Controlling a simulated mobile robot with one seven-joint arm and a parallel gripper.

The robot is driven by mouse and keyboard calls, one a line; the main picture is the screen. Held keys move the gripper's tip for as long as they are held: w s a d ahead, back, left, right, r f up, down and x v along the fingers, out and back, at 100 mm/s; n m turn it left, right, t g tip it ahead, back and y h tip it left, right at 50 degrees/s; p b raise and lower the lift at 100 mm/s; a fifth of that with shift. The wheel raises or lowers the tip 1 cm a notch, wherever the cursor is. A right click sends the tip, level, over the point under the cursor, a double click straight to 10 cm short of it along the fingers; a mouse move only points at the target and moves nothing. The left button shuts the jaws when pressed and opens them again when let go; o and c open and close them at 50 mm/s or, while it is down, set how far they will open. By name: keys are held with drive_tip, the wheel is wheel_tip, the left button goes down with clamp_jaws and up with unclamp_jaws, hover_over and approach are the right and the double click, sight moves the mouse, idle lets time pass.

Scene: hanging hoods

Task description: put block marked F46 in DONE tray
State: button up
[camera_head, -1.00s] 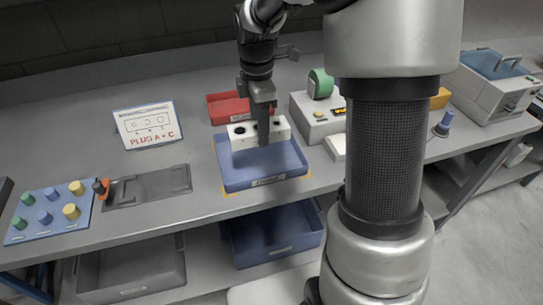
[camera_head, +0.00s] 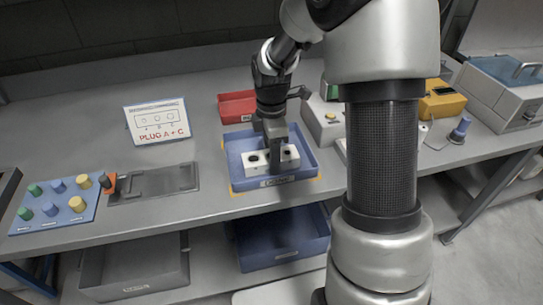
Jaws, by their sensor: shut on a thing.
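A white block (camera_head: 256,160) with dark round holes is low inside the blue tray (camera_head: 236,147) on the bench. My gripper (camera_head: 275,165) points down over the tray and is shut on the block's middle, covering part of it. I cannot tell whether the block touches the tray floor. No F46 mark is readable on the block. The tray has a label on its front wall, too small to read for certain.
A red tray (camera_head: 236,104) stands behind. A sign reading PLUG A + C (camera_head: 157,121) and a blue board (camera_head: 58,204) with coloured plugs are at left. A grey fixture (camera_head: 155,185) lies between board and tray. Grey machines stand at right. Bins sit on the shelf below.

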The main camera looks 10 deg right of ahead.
drive_tip(key=o, duration=1.6)
drive_tip(key=shift+f, duration=0.1)
drive_tip(key=shift+c, duration=0.2)
